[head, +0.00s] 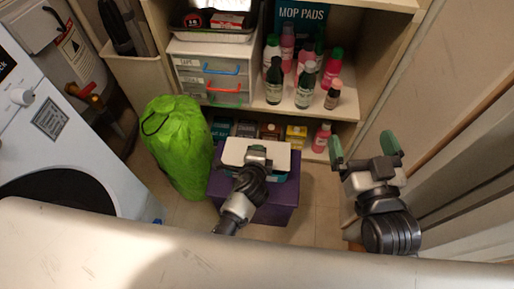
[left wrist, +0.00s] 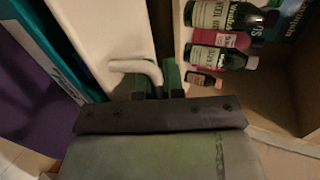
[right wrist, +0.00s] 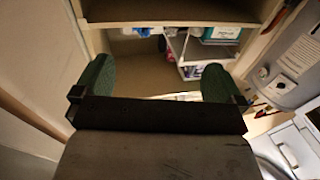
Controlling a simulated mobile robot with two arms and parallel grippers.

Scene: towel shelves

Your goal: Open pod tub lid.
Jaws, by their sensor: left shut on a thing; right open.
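The pod tub (head: 281,177) is teal with a white lid (head: 236,151), and stands on a purple box (head: 283,208). In the left wrist view, the white lid (left wrist: 112,35) carries a raised white handle (left wrist: 132,66). My left gripper (head: 256,152) is over the lid; its green fingers (left wrist: 160,82) are shut on the handle, hiding part of it. Whether the lid is lifted off the rim, I cannot tell. My right gripper (head: 364,147) is open and empty, to the right of the tub. Its spread fingers also show in the right wrist view (right wrist: 150,78).
A shelf unit (head: 345,110) with bottles (head: 305,85) and a drawer box (head: 208,70) stands behind the tub. A green bag (head: 178,140) is close on the left, beside the white washer (head: 45,120). A wall is at the right. Some floor (head: 318,195) is bare.

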